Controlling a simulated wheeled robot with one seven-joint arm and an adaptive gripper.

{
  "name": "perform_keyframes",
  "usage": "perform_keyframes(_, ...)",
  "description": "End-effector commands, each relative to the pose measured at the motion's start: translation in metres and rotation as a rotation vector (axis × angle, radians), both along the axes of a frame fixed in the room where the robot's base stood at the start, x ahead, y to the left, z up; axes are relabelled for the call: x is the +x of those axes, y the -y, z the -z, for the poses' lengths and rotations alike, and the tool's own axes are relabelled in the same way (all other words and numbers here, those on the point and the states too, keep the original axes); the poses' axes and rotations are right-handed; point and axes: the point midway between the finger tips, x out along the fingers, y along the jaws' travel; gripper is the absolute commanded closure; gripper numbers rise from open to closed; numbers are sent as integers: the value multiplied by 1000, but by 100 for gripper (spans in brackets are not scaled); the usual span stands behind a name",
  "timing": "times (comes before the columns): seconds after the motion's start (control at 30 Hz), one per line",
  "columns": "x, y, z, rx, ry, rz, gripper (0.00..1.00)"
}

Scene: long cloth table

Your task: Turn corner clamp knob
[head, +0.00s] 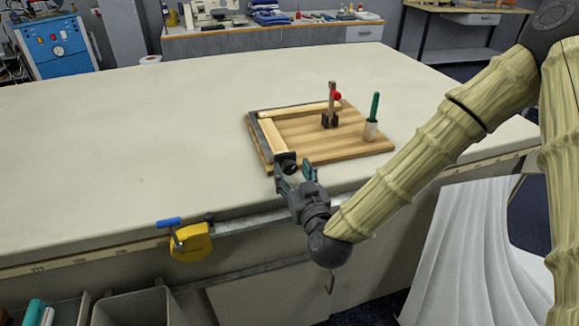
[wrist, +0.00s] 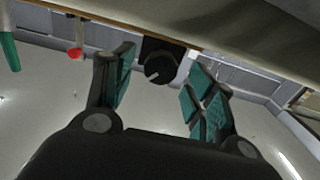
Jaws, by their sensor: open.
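The corner clamp knob (head: 289,162) is a black round knob at the front left corner of a wooden board (head: 340,150) on the cloth table. In the wrist view the knob (wrist: 160,67) shows with a pale mark on its face. My gripper (head: 296,173) is just in front of the knob. In the wrist view my gripper (wrist: 160,88) is open, with a teal-padded finger on each side and the knob between and a little beyond the tips. I cannot tell whether either finger touches it.
On the board stand a dark toggle clamp with a red tip (head: 331,110) and a green-handled tool in a pale holder (head: 372,120). A yellow device with a blue handle (head: 190,241) is at the table's front edge. The left of the table (head: 130,150) is clear.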

Motion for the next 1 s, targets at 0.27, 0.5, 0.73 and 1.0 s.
perform_keyframes(0.27,26,-9,-1,0,1,0,44)
perform_keyframes(0.5,30,-10,0,0,0,0,44)
perform_keyframes(0.73,30,-10,0,0,0,0,61)
perform_keyframes(1.0,30,-10,0,0,0,0,90)
